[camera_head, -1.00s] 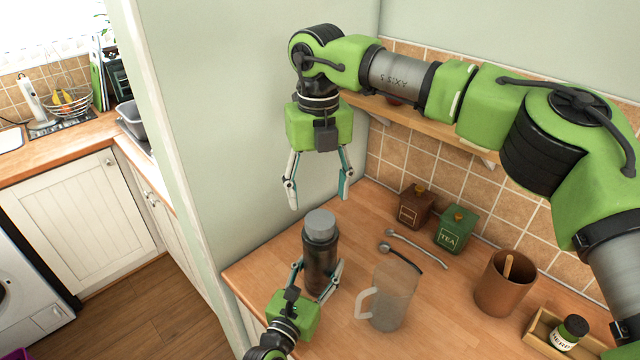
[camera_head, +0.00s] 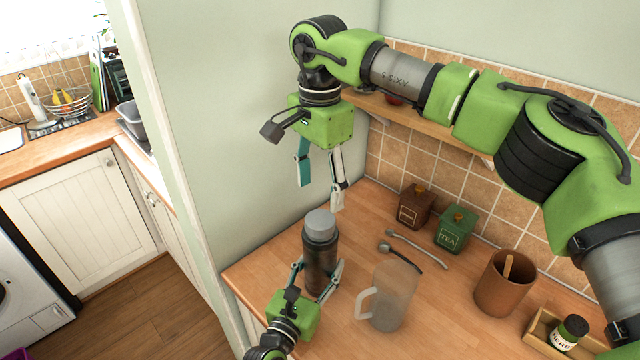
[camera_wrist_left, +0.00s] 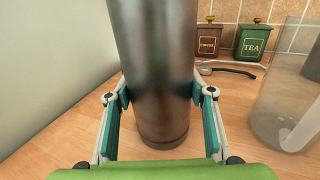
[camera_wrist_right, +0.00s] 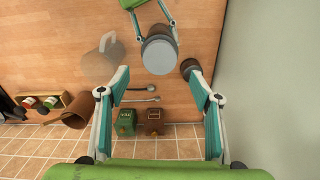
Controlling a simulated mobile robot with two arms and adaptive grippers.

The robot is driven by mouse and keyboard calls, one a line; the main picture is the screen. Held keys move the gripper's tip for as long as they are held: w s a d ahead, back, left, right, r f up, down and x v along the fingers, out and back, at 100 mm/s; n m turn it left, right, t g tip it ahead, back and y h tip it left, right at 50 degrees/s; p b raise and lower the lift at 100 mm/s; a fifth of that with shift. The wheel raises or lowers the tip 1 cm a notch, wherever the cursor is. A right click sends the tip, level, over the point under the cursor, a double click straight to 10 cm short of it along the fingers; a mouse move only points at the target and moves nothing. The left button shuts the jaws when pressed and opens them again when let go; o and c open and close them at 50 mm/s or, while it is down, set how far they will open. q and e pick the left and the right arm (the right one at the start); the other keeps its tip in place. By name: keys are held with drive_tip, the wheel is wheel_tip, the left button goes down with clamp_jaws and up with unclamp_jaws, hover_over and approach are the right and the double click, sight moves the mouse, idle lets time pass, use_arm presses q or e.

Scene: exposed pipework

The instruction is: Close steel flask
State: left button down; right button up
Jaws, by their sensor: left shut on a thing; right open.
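The steel flask (camera_head: 319,266) stands upright on the wooden counter, dark and cylindrical, with a grey round cap (camera_head: 320,224) on its top. I cannot tell how tightly the cap sits. My left gripper (camera_head: 318,280) is shut around the lower body of the flask; the left wrist view shows its fingers on both sides of the flask body (camera_wrist_left: 155,70). My right gripper (camera_head: 320,197) is open and empty, pointing down above the flask. In the right wrist view the cap (camera_wrist_right: 159,54) lies beyond and between its fingertips (camera_wrist_right: 160,76), not touched.
A clear jug (camera_head: 393,297) stands close right of the flask. Two long spoons (camera_head: 418,250), a brown canister (camera_head: 416,206) and a green tea canister (camera_head: 455,230) lie behind. A copper pot (camera_head: 503,284) is at right. A wall (camera_head: 240,150) rises at left; a shelf (camera_head: 440,126) hangs behind.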

sight(320, 219)
use_arm(q)
drive_tip(key=shift+f, duration=0.1)
use_arm(e)
drive_tip(key=shift+n, duration=0.6)
drive_tip(key=shift+f, duration=4)
